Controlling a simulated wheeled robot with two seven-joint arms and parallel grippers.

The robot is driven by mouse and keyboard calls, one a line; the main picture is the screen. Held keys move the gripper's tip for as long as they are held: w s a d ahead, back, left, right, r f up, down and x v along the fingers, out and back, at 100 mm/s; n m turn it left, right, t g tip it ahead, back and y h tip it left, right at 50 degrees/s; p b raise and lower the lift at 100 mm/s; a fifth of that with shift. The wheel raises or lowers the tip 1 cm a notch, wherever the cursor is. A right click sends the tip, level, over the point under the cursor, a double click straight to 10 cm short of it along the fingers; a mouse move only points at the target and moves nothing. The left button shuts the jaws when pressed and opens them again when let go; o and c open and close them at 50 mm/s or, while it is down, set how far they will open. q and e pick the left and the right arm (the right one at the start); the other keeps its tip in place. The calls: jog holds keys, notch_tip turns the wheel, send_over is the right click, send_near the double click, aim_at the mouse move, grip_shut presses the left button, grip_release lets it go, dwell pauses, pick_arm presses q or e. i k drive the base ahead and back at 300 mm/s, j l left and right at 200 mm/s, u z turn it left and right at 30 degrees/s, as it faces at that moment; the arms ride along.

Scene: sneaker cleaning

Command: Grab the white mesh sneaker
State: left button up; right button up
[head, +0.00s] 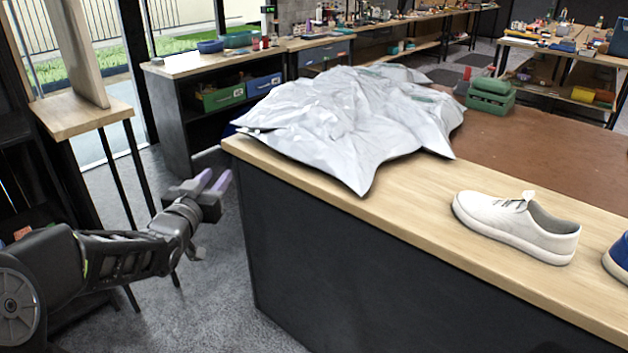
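A white sneaker (518,225) with a white sole stands upright on the light wood strip of the counter (395,205), at the right of the head view. Its opening faces up and its toe points left. My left gripper (215,181) is at the left, out beyond the counter's left end and well apart from the sneaker. Its two purple-tipped fingers are spread with a gap between them, and nothing is in it. My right gripper is not in view.
A blue shoe (618,258) is cut off at the right edge, close to the white sneaker. A green box (490,97) stands at the back.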

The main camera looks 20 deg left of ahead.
aim_at(523, 225)
jog(key=l+z, duration=0.15)
jog(key=l, duration=0.35)
jog(key=l+z, duration=0.2)
jog(key=l, duration=0.35)
jog(key=i+l+z, duration=0.15)
jog(key=l, duration=0.35)
jog(key=l+z, duration=0.15)
jog(key=l, duration=0.35)
